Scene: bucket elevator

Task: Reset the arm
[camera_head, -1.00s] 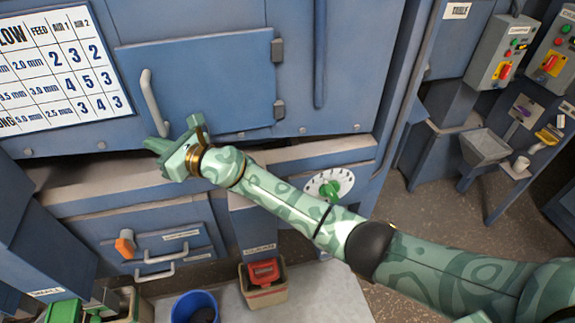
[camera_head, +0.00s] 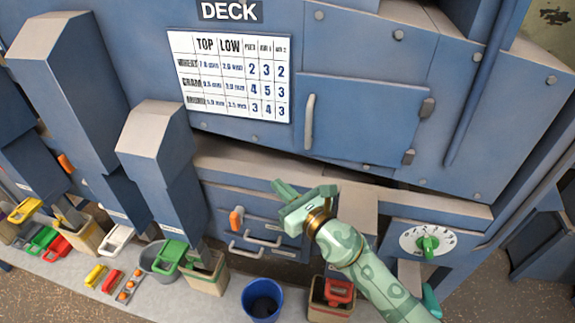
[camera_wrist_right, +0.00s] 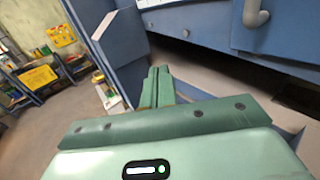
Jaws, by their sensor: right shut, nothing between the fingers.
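My right arm, patterned green, comes in from the lower right in the head view. Its gripper (camera_head: 285,190) is shut and empty. It hangs in front of the blue machine (camera_head: 240,150), below the hinged door (camera_head: 360,120) and above the drawer handles (camera_head: 262,240). In the right wrist view the two green fingers (camera_wrist_right: 157,85) lie together with nothing between them. A door handle (camera_wrist_right: 256,14) shows at the top of that view. My left gripper is not in view.
A blue bucket (camera_head: 262,299) and a bin with a red scoop (camera_head: 332,297) stand below the arm. A dial with a green knob (camera_head: 428,243) is to the right. Blue chutes (camera_head: 160,170) stand at left, with scoops and containers on the bench (camera_head: 60,265).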

